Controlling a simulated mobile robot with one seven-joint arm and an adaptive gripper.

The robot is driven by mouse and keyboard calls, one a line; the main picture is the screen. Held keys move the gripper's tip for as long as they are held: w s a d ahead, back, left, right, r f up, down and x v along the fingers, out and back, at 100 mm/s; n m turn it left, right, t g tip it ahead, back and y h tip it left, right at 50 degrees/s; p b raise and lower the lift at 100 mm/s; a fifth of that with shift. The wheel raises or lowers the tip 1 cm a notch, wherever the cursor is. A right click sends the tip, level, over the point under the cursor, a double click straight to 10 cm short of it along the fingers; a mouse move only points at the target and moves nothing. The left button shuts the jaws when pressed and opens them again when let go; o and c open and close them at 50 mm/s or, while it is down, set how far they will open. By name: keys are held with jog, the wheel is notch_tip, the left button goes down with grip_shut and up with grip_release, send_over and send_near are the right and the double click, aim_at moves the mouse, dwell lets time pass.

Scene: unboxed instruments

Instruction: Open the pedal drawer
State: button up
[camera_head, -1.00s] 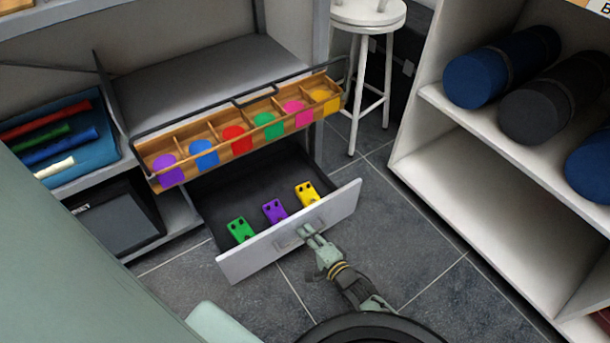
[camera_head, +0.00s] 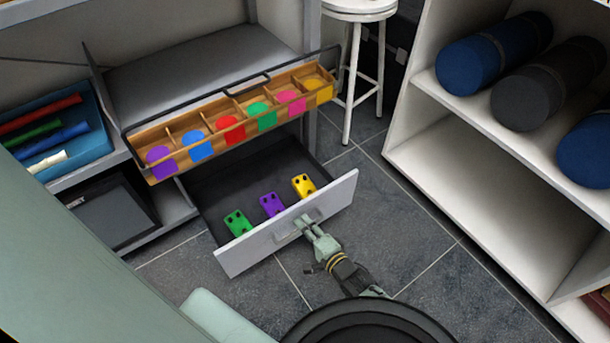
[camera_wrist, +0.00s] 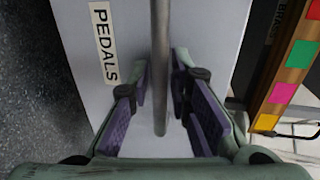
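The pedal drawer (camera_head: 328,202) stands pulled out, low in the cabinet, with green, purple and yellow pedals inside. Its pale front (camera_wrist: 95,130) carries a PEDALS label (camera_wrist: 104,45) in the wrist view. The bar handle (camera_wrist: 160,60) runs between the two fingers of my gripper (camera_wrist: 161,85). The fingers are apart, one on each side of the bar, with narrow gaps showing. In the head view my gripper (camera_head: 304,224) is at the drawer front, over the handle's right part.
Above the drawer, a wooden compartment tray (camera_head: 210,150) with coloured discs juts out. A blue bin (camera_head: 88,140) is at left. A white stool (camera_head: 350,100) stands behind, and a white shelf (camera_head: 470,185) with rolls is at right. Grey floor is clear between drawer and shelf.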

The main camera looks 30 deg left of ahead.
jog(key=v, duration=1.2)
